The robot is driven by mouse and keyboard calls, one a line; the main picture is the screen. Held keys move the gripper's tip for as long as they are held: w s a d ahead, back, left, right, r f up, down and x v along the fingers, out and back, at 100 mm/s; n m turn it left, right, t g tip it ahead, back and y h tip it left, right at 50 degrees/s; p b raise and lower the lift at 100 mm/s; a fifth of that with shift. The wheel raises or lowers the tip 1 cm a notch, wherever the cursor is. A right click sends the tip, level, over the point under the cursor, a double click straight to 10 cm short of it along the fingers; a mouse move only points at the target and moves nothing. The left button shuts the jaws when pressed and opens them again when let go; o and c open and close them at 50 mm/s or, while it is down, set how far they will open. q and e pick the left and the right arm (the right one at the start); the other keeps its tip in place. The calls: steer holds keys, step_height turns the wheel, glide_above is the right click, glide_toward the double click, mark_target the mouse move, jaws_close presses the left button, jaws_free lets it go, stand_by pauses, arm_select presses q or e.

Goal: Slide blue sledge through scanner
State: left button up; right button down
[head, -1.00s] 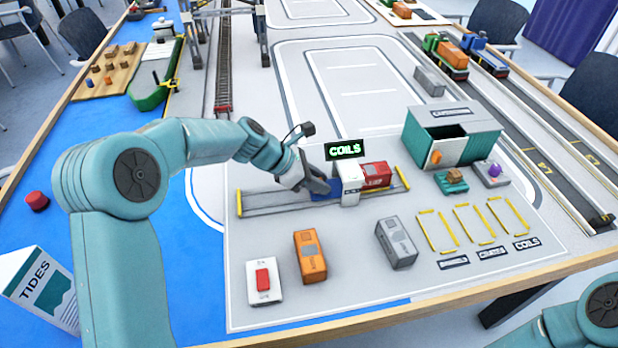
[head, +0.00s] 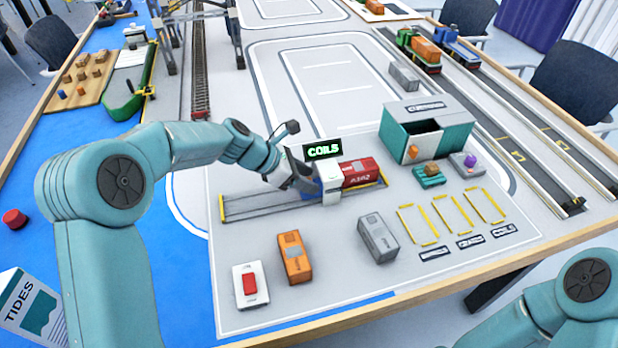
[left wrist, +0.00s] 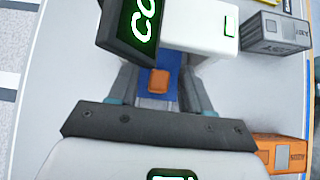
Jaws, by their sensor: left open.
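The scanner (head: 331,182) is a white arch over a two-rail track, with a black display reading COILS (head: 323,150). The blue sledge (head: 311,188) shows as a small patch just left of the arch; the rest is hidden. A red container (head: 361,172) sticks out right of the arch, close to the track's yellow right end. My left gripper (head: 306,184) is at the arch's left side. In the left wrist view its open fingers (left wrist: 158,88) stand either side of an orange knob (left wrist: 159,81) on the blue sledge. My right gripper is out of view.
An orange container (head: 294,257), a grey container (head: 378,238) and a red-button box (head: 250,286) stand in front of the track. Yellow-marked bays (head: 451,216) and a teal-and-white shed (head: 427,131) are to the right. The track's left part (head: 245,207) is clear.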

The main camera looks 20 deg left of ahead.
arm_select(q)
steer(key=p+v, duration=0.2)
steer(key=v, duration=1.3)
